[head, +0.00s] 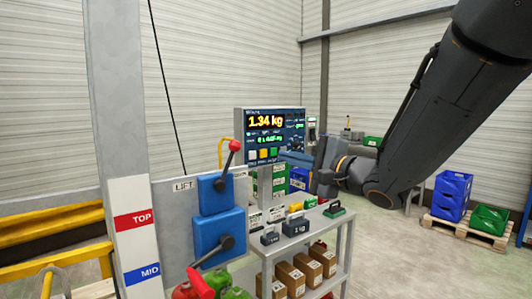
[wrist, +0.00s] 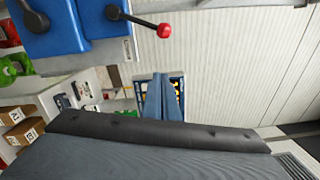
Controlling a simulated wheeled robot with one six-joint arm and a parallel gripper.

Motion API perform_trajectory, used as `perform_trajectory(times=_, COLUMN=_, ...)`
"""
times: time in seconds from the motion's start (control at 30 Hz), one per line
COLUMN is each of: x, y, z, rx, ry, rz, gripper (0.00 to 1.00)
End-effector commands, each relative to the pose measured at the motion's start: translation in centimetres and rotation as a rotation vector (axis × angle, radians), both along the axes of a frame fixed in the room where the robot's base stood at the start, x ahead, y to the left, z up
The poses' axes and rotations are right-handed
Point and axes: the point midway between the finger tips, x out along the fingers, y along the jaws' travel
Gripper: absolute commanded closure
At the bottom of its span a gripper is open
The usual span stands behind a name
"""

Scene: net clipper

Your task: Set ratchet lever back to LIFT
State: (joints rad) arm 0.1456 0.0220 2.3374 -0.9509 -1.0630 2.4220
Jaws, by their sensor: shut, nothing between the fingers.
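A lever with a red ball knob (head: 234,146) stands on the upper blue box (head: 212,194), tilted up and slightly right. A LIFT label (head: 182,185) is on the grey panel left of that box. My gripper (head: 287,157) is shut and empty, right of the red knob and apart from both levers. Its closed fingers show in the wrist view (wrist: 162,82).
A scale display (head: 270,133) reading 1.34 kg stands behind the levers. A grey bench (head: 337,219) with weights and boxes is to the right. A post with TOP and MID labels (head: 137,221) rises at left. Red and green objects (head: 200,285) lie below the levers.

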Motion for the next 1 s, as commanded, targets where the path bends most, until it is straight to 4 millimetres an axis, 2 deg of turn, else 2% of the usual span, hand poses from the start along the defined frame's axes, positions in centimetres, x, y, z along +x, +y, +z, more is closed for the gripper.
perform_trajectory(times=0.17, x=2.0, y=1.7, z=0.0, rx=-0.001, ry=0.001, rz=0.004, gripper=1.00)
perform_trajectory(times=0.53, x=7.7, y=6.0, z=0.2, rx=-0.001, ry=0.001, rz=0.002, gripper=1.00)
perform_trajectory(times=0.8, x=6.2, y=8.9, z=1.0, rx=-0.001, ry=0.000, rz=0.001, gripper=1.00)
perform_trajectory(times=1.0, x=6.0, y=9.3, z=1.0, rx=0.000, ry=0.000, rz=-0.002, gripper=1.00)
